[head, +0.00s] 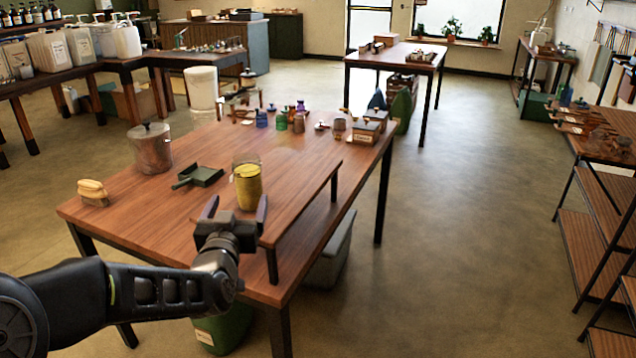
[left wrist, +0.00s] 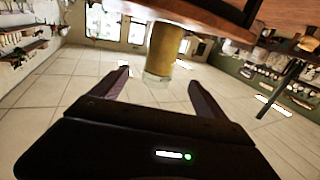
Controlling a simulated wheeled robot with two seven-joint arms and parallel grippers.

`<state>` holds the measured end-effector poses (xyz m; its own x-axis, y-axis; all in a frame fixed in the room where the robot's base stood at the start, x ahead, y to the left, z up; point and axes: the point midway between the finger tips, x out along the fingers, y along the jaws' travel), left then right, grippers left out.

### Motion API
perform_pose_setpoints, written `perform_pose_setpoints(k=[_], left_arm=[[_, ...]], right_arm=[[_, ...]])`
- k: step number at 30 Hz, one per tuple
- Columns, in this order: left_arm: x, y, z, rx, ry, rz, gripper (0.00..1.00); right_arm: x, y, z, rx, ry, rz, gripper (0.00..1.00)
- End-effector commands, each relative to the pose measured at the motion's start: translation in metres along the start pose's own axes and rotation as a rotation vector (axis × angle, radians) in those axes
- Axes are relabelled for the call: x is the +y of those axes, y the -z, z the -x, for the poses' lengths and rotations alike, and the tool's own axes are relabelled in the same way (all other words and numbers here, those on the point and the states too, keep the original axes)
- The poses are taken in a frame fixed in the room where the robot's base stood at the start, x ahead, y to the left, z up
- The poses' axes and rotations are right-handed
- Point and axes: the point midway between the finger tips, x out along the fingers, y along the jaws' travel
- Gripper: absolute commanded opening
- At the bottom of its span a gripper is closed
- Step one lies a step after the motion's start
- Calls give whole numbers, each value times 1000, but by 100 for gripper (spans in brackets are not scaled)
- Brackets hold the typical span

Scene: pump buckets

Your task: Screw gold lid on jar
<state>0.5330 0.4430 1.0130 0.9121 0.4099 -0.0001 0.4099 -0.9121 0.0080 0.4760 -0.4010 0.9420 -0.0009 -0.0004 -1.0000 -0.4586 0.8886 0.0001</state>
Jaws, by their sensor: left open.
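A jar (head: 247,187) with yellow contents and a clear upper part stands upright on the wooden table, near its front right part. It also shows in the left wrist view (left wrist: 166,48), where the picture is turned over and the jar points downward. I see no lid on the jar. I cannot pick out a gold lid with certainty. My left gripper (head: 236,208) is open and empty, just in front of the jar, its fingers pointing toward it. In the left wrist view the jar shows between and beyond the fingertips (left wrist: 158,78). My right gripper is not in view.
The wooden table (head: 125,204) holds a green dustpan (head: 198,177), a brush (head: 92,192) and a lidded pot (head: 150,149). Small colored jars (head: 281,121) and boxes (head: 366,132) crowd its far end.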

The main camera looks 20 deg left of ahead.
Motion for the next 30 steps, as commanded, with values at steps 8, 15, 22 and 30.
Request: perform_pose_setpoints(k=[8, 15, 22, 30], left_arm=[[1, 0, -24, -2, -1, -1, 85], [0, 0, -61, -2, -1, -1, 85], [0, 0, -68, -1, 0, 1, 85], [0, 0, -72, -2, -1, 0, 85]], right_arm=[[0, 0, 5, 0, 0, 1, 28], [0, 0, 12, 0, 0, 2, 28], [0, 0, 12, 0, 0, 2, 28], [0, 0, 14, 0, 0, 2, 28]])
